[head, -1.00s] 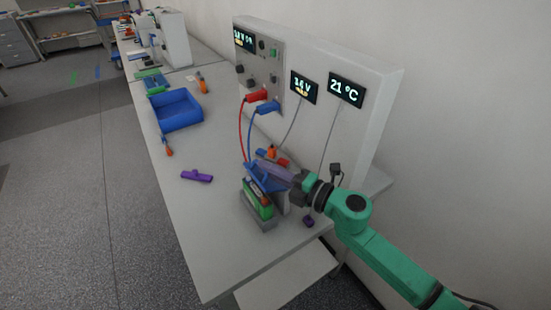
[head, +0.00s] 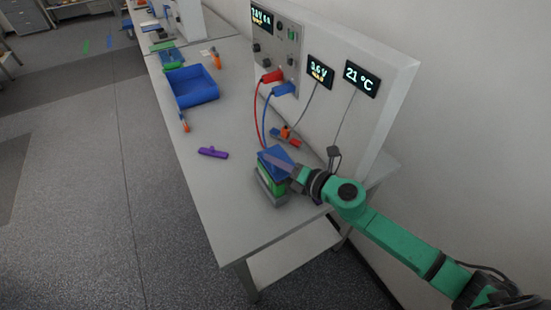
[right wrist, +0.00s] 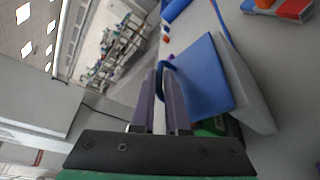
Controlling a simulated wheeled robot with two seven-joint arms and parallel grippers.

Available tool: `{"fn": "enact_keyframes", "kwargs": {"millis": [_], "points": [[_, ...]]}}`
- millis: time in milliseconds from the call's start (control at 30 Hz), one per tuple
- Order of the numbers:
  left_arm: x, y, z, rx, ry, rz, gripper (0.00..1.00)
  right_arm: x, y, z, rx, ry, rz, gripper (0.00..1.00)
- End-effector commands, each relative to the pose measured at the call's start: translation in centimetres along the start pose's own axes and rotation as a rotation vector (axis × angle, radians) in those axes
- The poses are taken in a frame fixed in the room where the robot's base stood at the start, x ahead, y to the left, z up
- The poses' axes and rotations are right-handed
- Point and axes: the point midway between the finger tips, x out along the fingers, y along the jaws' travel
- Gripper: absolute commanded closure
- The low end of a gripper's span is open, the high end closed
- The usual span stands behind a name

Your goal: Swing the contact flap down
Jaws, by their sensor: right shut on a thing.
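The blue contact flap (head: 284,153) lies over the top of a green battery (head: 267,181) in a grey holder (head: 270,198) at the table's near end. In the right wrist view the flap (right wrist: 205,82) is a broad blue plate beside my fingers, with a blue loop at its edge. My right gripper (head: 269,157) is shut on the flap's edge loop; its purple fingers (right wrist: 162,72) close around it. The flap looks nearly level in the head view; whether it touches the battery contacts cannot be told. My left gripper is not in view.
The cycler cabinet with its displays (head: 321,71) stands behind the holder. A red lead (head: 256,112) and a blue lead run down from it.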

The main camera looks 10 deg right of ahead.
Motion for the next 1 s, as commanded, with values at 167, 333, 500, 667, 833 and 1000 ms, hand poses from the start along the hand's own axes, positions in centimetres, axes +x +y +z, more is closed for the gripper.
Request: {"fn": "enact_keyframes", "kwargs": {"millis": [167,333,500,667,833,1000], "points": [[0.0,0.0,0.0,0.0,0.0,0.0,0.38,0.0,-0.2,-0.3,0.001,0.007,-0.003,1.0],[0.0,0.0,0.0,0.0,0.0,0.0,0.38,0.0,-0.2,-0.4,0.002,0.008,-0.003,0.75],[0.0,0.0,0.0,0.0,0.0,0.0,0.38,0.0,-0.2,-0.3,0.002,0.005,-0.002,0.75],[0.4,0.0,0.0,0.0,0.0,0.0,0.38,-0.6,-0.4,-0.3,0.001,0.003,-0.004,0.75],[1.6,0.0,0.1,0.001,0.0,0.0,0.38,-3.3,-0.6,-0.6,-0.001,0.009,-0.004,0.75],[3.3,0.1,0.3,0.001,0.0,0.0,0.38,-6.1,-0.6,-0.7,0.001,0.01,-0.004,0.75]]}}
